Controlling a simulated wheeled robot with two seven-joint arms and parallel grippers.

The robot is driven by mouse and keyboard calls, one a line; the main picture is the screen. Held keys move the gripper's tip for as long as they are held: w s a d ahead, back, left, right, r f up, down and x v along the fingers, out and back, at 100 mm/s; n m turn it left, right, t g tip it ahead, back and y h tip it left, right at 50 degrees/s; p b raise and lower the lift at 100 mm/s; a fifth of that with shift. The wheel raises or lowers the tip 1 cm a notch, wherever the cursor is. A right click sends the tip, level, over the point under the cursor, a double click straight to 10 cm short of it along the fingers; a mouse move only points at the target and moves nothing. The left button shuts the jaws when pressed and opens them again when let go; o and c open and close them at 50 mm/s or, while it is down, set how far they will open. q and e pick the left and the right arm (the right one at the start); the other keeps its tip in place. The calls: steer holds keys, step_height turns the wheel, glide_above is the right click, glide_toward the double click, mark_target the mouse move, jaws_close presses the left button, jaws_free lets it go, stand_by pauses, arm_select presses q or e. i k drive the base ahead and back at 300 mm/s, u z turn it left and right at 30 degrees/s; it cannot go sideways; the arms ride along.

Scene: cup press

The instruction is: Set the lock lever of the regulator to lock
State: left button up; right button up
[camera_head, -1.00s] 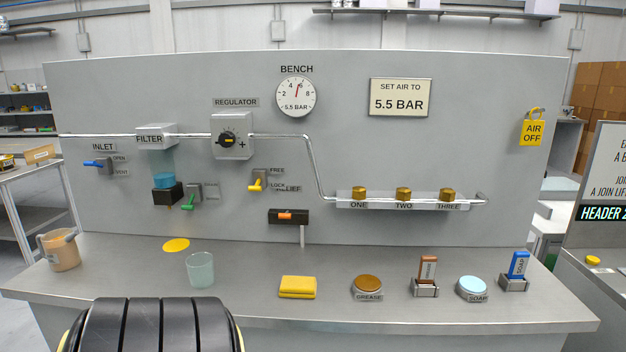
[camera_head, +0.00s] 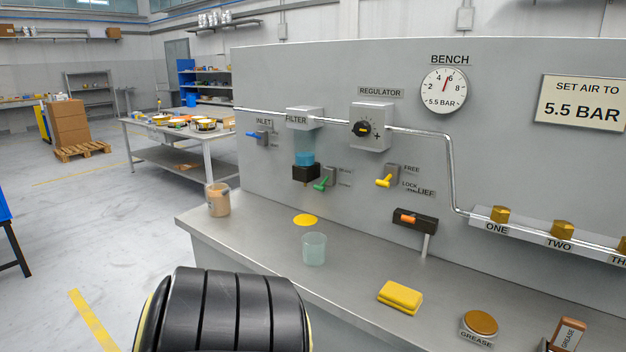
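The regulator (camera_head: 372,126) is a grey box on the upright panel, with a black knob (camera_head: 361,129) marked with a plus. Below it, a small yellow lever (camera_head: 384,181) sits on a grey mount beside a FREE label (camera_head: 411,169) above and a LOCK label (camera_head: 410,185) below. The lever's yellow handle sticks out toward the lower left; I cannot tell surely which label it is set to. Neither of my grippers is in view.
A black block with an orange lever (camera_head: 408,218) is below the yellow lever. A green lever (camera_head: 321,184) and blue inlet lever (camera_head: 252,134) are leftward. Floor at left is open.

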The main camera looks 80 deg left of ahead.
mark_target(385, 183)
steer(key=u, duration=2)
